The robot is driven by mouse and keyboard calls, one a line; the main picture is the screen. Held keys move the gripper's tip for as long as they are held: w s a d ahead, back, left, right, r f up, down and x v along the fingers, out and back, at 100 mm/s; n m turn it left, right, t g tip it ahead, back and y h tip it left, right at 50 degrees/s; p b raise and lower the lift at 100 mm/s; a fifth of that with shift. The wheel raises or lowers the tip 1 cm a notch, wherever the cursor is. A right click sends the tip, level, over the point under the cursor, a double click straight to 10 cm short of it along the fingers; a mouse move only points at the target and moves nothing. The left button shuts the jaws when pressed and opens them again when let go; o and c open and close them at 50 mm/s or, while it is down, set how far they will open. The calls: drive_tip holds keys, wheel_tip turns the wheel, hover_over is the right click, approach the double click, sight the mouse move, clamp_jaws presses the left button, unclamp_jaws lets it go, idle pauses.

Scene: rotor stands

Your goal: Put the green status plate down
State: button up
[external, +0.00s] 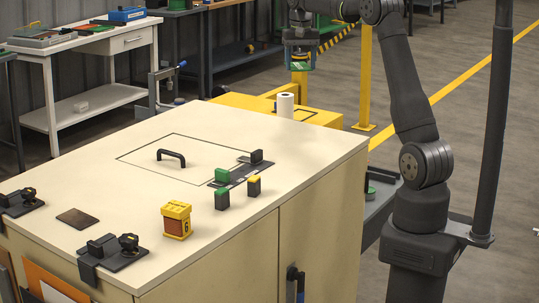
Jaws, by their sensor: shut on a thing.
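My gripper (301,52) is at the top of the external view, pointing down, high above the yellow structure behind the cream cabinet. It is shut on a thin green plate (302,66), which shows just below the fingers. The fingers themselves are small and partly hidden. The plate is in the air, apart from any surface. The cream cabinet top (120,187) lies in front and to the left of it.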

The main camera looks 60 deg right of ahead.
drive_tip(key=w+a+n, duration=0.3)
drive_tip(key=a+n, duration=0.1)
drive_tip(key=a, duration=1.2)
drive_tip(key=w+a+n, duration=0.2)
drive_tip(key=a+n, duration=0.1)
drive_tip(key=a, duration=1.3)
drive_tip(key=s+a+n, duration=0.2)
drive_tip(key=s+a, duration=0.2)
drive_tip(key=a, duration=0.5)
drive_tip(key=s+a+n, duration=0.3)
drive_tip(key=a, duration=0.7)
drive_tip(key=s+a+n, duration=0.2)
drive_tip(key=s+a, duration=0.2)
drive_tip(key=a, duration=0.5)
drive_tip(key=a+f, duration=0.3)
drive_tip(key=f, duration=0.1)
drive_tip(key=s+a+f, duration=0.1)
drive_tip(key=a+f, duration=0.7)
drive_tip(key=shift+s+a, duration=0.1)
drive_tip(key=shift+s, duration=0.15)
drive_tip(key=shift+f, duration=2)
